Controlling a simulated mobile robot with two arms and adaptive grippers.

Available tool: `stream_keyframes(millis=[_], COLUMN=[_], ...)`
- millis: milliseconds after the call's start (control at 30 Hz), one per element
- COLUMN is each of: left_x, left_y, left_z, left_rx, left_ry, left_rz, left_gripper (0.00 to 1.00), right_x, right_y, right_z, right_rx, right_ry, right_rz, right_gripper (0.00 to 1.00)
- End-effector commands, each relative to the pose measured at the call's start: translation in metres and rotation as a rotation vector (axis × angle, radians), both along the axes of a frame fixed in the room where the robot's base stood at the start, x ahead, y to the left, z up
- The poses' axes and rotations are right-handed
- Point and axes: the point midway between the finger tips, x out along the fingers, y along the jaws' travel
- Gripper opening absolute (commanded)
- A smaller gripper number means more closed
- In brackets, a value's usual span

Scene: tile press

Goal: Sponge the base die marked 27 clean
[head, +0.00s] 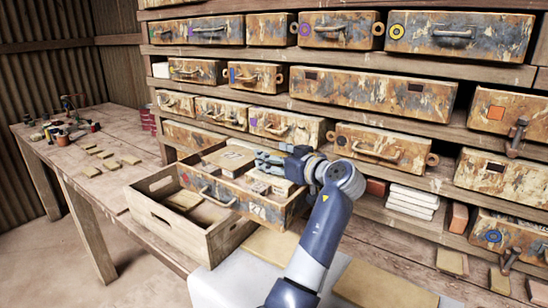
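A worn, paint-flaked drawer (262,209) is pulled out of the shelving and holds wooden blocks or plates, one of them a pale brown block (229,158) at its back left. I cannot read a 27 on any of them, so the base die is not identifiable. My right gripper (263,160) is over the back right part of the open drawer, its fingers pointing left. Whether it is open, or touches or holds anything, is unclear. No sponge can be made out for certain. My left gripper is out of view.
A wooden crate (195,239) with a tan slab (184,200) in it stands under the drawer's left side. A side table (122,140) carries tan tiles and small pots. White stacked slabs (411,201) lie on the right shelf.

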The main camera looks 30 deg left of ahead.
Motion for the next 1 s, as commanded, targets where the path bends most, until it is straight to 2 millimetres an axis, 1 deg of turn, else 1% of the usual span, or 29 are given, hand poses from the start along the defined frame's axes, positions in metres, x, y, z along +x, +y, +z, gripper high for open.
stream_keyframes(millis=[33, 267, 567, 833, 1000], left_x=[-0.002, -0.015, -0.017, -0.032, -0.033], left_y=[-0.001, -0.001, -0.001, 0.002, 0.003], left_z=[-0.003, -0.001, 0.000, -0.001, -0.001], left_rx=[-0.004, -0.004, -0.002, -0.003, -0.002], left_ry=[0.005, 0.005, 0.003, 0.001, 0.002], left_rz=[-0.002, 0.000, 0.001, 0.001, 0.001], left_gripper=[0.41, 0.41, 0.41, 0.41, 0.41], right_x=[0.000, 0.000, 0.000, 0.000, 0.000], right_y=[0.000, 0.000, 0.000, 0.000, 0.000], right_z=[0.000, 0.000, 0.000, -0.002, -0.002], right_rx=[0.000, 0.000, 0.000, 0.000, 0.000], right_ry=[0.000, 0.000, 0.000, 0.000, 0.000], right_rz=[0.000, 0.000, 0.000, 0.000, 0.000], right_gripper=[0.56, 0.56, 0.56, 0.56, 0.56])
